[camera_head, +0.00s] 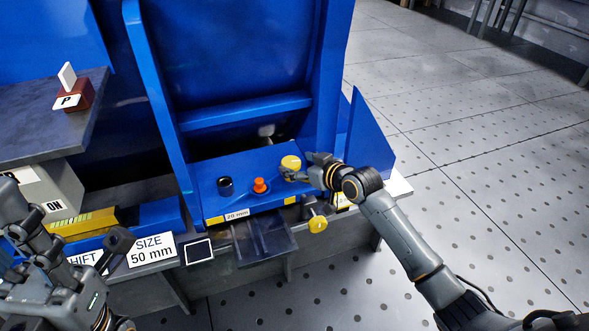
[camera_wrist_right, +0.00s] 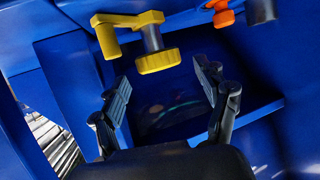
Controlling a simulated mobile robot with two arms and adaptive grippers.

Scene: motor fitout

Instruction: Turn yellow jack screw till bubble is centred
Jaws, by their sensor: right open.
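The yellow jack screw (camera_head: 290,163) stands at the right end of a row on the blue machine's ledge. In the right wrist view its round ribbed yellow knob (camera_wrist_right: 158,61) shows with a grey shaft and a yellow arm. My right gripper (camera_head: 298,171) is at the jack screw in the head view. In the right wrist view the right gripper (camera_wrist_right: 166,92) is open, its two fingers apart and empty, with the knob just beyond the gap. Contact cannot be told. My left gripper (camera_head: 112,262) is low at the left; its fingers are unclear. I cannot make out a bubble.
An orange knob (camera_head: 260,185) and a dark knob (camera_head: 225,185) stand left of the jack screw. Another yellow knob (camera_head: 318,225) sits below the ledge. A blue upright (camera_head: 322,90) rises behind. A red-brown block (camera_head: 75,95) marked P is on the left table.

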